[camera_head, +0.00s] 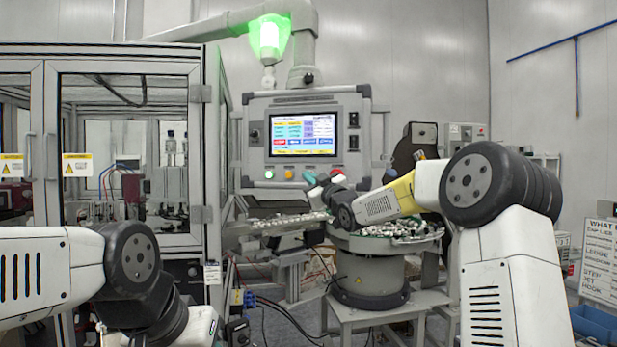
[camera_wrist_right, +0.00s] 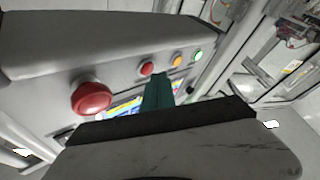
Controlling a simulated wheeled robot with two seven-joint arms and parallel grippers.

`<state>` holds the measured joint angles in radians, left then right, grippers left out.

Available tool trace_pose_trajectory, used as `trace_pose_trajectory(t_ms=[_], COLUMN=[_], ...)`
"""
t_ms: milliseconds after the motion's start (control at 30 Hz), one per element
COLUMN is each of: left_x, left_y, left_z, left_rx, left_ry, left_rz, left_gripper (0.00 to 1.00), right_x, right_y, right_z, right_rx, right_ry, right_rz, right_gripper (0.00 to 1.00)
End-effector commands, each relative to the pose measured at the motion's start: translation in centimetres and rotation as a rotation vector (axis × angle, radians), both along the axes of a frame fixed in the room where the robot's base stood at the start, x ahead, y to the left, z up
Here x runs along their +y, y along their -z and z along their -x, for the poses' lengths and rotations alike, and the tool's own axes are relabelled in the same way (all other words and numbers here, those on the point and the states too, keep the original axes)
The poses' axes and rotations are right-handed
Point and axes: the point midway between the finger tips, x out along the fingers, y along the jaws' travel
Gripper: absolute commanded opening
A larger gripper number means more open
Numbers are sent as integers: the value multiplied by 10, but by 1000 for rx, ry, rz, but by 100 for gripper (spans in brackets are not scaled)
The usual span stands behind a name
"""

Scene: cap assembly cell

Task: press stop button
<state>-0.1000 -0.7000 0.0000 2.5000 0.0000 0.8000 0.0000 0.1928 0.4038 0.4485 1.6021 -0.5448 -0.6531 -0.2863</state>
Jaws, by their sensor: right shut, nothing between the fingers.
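The grey control panel (camera_head: 250,160) carries a row of buttons under its screen. In the right wrist view a small red button (camera_wrist_right: 147,68) sits between a yellow button (camera_wrist_right: 176,60) and a large red mushroom button (camera_wrist_right: 92,97); a lit green button (camera_wrist_right: 197,55) is at the row's end. My right gripper (camera_head: 311,179) is shut and empty, in front of the panel's lower edge. Its teal fingertips (camera_wrist_right: 157,90) show close to the small red button; I cannot tell whether they touch anything. My left arm is low at the left; its gripper is not in view.
A round feeder bowl (camera_head: 370,275) with small parts stands below my right forearm. A glass-walled machine cabinet (camera_head: 213,160) stands left of the panel. A lit green lamp (camera_head: 268,38) hangs above it. A parts tray (camera_head: 290,222) is under the panel.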

Motion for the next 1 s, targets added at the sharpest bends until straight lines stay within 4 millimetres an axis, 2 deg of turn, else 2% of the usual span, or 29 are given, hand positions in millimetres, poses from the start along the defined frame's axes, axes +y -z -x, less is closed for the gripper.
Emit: trace_pose_trajectory(t_ms=[300, 1000], left_x=[0, 0], left_y=[0, 0], left_z=[0, 0], left_rx=[0, 0], left_ry=[0, 0], left_rz=[0, 0], left_gripper=[36, 36], right_x=[-2, -2], right_y=[-1, 0], right_z=[-8, -7], right_rx=[-1, 0], right_ry=[0, -1], right_rz=[1, 0], right_gripper=[0, 0])
